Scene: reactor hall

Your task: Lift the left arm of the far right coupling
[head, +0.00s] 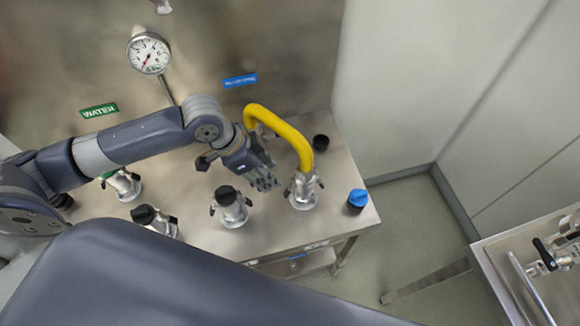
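The far right coupling (304,193) is a silver fitting upright on the steel bench, with a yellow hose (285,129) arching from its top to the back. Its small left arm (288,191) hangs at its side, facing my gripper. My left gripper (264,182) reaches in from the left and points down, just left of the coupling. A small gap seems to lie between the fingers and the coupling. The fingers are small and overlap in this view, so whether they are open is unclear. My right gripper is out of view.
Other black-capped couplings stand on the bench, one (230,206) close below my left gripper. A blue cap (357,201) sits near the bench's right edge and a black cap (320,143) behind. A gauge (149,54) is on the back panel. A second steel table (515,262) stands right.

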